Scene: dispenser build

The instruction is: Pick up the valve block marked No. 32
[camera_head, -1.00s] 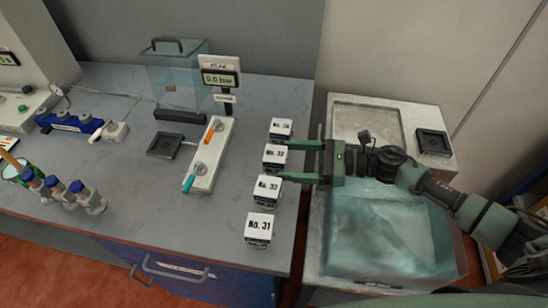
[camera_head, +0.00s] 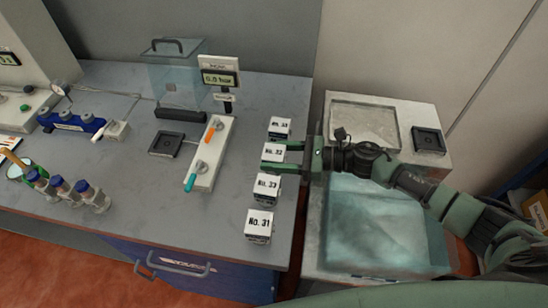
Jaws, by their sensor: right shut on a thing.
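The valve block marked No. 32 (camera_head: 271,152) is a small white-topped cube, second from the back in a row near the bench's right edge. My right gripper (camera_head: 276,156) reaches in from the right, and its green fingers are shut on this block, one on its far side and one on its near side. The block appears to stand on the bench. Part of it is hidden by the fingers. My left gripper is not in view.
A similar block (camera_head: 279,127) stands just behind, block No. 33 (camera_head: 267,187) close in front, and block No. 31 (camera_head: 259,225) nearer still. A valve panel (camera_head: 208,160) with orange and teal handles stands to the left.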

